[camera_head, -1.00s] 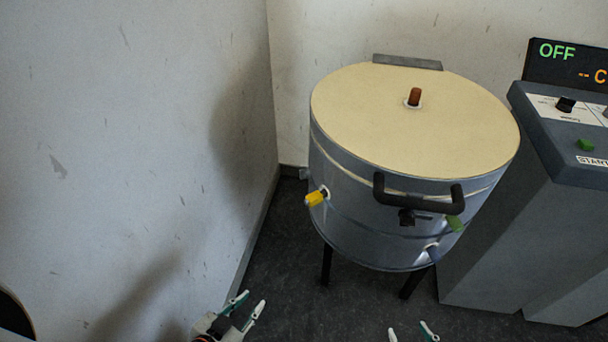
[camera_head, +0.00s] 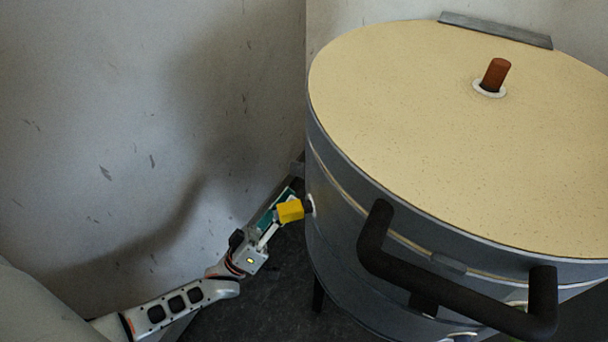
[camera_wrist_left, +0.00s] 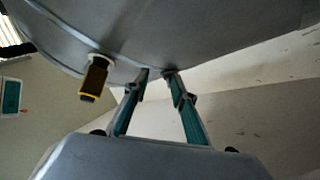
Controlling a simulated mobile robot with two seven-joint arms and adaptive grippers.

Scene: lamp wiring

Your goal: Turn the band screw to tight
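The round grey kiln (camera_head: 335,215) with its cream lid (camera_head: 420,120) fills the right of the head view. A light band line runs around its side. My left gripper (camera_head: 283,200) is at the kiln's left side, partly behind the yellow plug. In the left wrist view its fingertips (camera_wrist_left: 158,76) are apart, close to the kiln's underside edge (camera_wrist_left: 200,35); I see nothing between them, and contact is unclear. My right gripper is out of view.
The yellow plug (camera_head: 290,211) sticks out beside my left gripper and also shows in the left wrist view (camera_wrist_left: 93,80). A black handle (camera_head: 400,262) juts from the kiln's front. A brown peg (camera_head: 495,74) stands on the lid. The wall (camera_head: 120,120) is close on the left.

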